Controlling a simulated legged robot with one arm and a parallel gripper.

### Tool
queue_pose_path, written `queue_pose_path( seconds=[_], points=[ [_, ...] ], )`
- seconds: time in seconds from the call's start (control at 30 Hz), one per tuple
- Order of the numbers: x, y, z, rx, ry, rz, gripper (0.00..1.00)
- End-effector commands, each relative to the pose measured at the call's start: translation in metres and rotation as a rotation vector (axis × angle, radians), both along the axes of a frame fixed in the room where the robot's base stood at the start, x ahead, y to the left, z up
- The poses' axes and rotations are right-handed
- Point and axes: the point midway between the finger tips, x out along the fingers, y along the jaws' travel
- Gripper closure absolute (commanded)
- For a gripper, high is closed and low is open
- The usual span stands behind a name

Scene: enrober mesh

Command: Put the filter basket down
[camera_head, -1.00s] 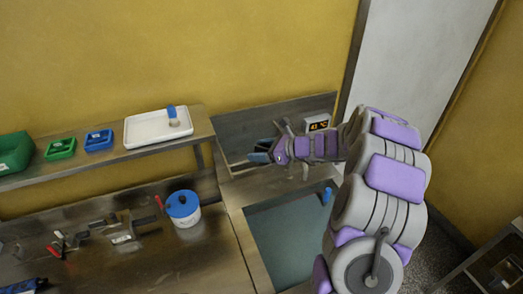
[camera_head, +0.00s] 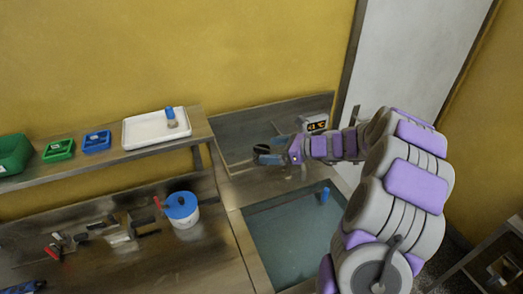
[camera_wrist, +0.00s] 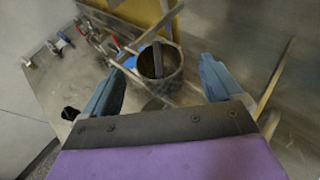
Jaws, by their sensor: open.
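A round grey metal vessel, apparently the filter basket (camera_wrist: 160,72), is upright with an open top and a dark inside, ahead of and between my finger tips in the wrist view. A dark round shape, likely the same basket (camera_head: 261,149), shows at my finger tips in the head view. My gripper (camera_head: 272,153) is open over the back worktop. In the wrist view its two blue-grey fingers (camera_wrist: 160,80) stand wide apart, with gaps on both sides of the basket. Whether the basket fully rests on the surface is hard to see.
A display box (camera_head: 315,124) stands behind my wrist. A shelf (camera_head: 190,141) holds a white tray (camera_head: 140,131) and bins.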

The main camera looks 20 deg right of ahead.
Motion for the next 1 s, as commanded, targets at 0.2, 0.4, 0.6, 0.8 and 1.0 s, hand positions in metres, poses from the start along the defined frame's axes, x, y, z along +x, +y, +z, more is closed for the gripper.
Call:
queue_pose_path(
  seconds=[0.2,0.4,0.6,0.8,1.0],
  points=[
    [-0.027,-0.028,0.018,-0.001,-0.003,-0.001,0.07],
    [-0.041,-0.039,0.025,-0.003,-0.001,0.001,0.07],
    [-0.044,-0.039,0.027,-0.004,0.0,0.003,0.07],
    [-0.054,0.002,0.036,-0.086,-0.022,0.134,0.07],
    [-0.106,0.103,0.052,-0.321,-0.099,0.504,0.07]
  ],
)
